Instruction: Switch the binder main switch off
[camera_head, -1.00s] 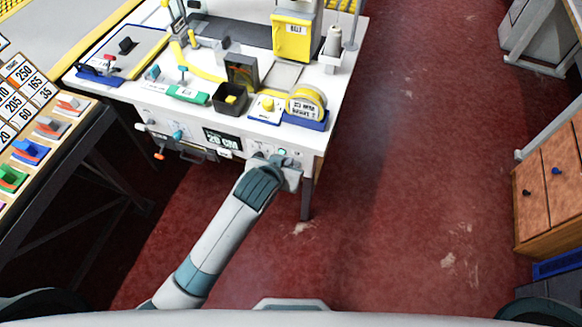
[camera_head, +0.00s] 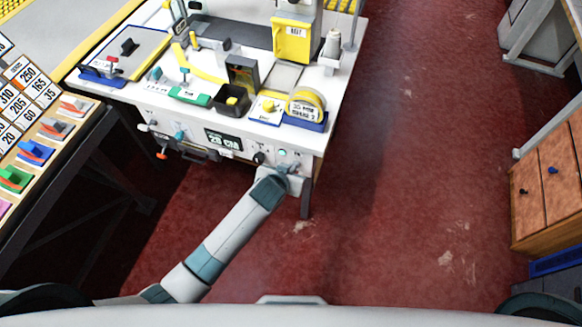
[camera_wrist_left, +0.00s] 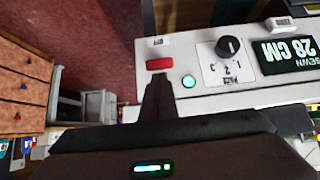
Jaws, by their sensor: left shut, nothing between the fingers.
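The binder's main switch appears to be the red rocker (camera_wrist_left: 160,64) on the white front panel (camera_wrist_left: 197,95), in the left wrist view. A green lamp (camera_wrist_left: 189,81) glows beside it, and also shows in the head view (camera_head: 282,153). My left gripper (camera_wrist_left: 157,84) is shut and empty, its fingertips just below the red rocker in the wrist view; I cannot tell whether they touch it. In the head view the left gripper (camera_head: 289,170) is at the right end of the panel and hides the rocker. My right gripper is not in view.
A black rotary knob (camera_head: 258,157) and a lit length display (camera_head: 223,140) sit left of the lamp on the panel. Tape roll (camera_head: 306,105) and black bin (camera_head: 232,100) stand on the table above. The red floor right of the table is clear.

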